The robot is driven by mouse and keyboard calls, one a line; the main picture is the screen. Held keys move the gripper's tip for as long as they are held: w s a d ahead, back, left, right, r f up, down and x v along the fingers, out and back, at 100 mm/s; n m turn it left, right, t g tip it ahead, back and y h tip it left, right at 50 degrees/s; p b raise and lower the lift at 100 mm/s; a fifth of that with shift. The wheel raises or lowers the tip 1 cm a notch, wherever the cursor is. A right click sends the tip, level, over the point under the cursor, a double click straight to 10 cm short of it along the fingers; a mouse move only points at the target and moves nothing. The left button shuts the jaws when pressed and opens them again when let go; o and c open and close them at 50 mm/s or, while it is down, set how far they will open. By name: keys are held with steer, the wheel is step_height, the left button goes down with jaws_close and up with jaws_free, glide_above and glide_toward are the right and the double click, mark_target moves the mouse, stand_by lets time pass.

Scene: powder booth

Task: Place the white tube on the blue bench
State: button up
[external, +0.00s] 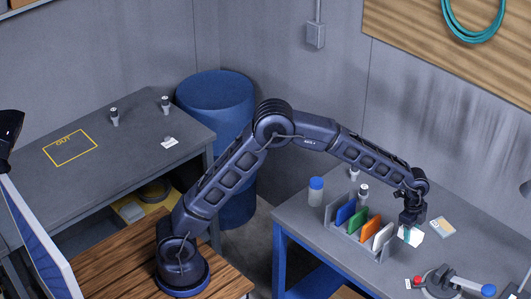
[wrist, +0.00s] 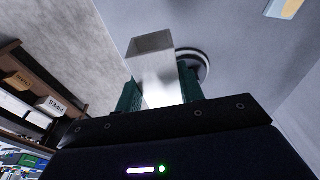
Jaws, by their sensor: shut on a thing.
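My gripper (external: 406,232) is at the right, over the grey top of the blue-framed bench (external: 300,218). In the wrist view, the green fingers of my gripper (wrist: 160,92) are shut on a pale, box-shaped piece, the white tube (wrist: 155,78), with a grey end face. A white patch shows at my fingertips in the external view; I cannot tell whether it is the tube or something lying on the bench. The gap between tube and bench top is not clear.
A rack (external: 345,240) with blue, green, orange and white plates stands left of my gripper. A blue-capped jar (external: 316,190) is behind it. A small card (external: 442,227) lies to the right, and a clamp-like tool (external: 440,281) in front.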

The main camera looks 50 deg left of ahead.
mark_target(401, 271)
step_height(401, 271, down, 18)
steer(key=shift+r, duration=0.25)
stand_by(0.3)
steer(key=shift+f, duration=0.1)
steer(key=o, duration=1.1)
steer(key=shift+c, duration=0.2)
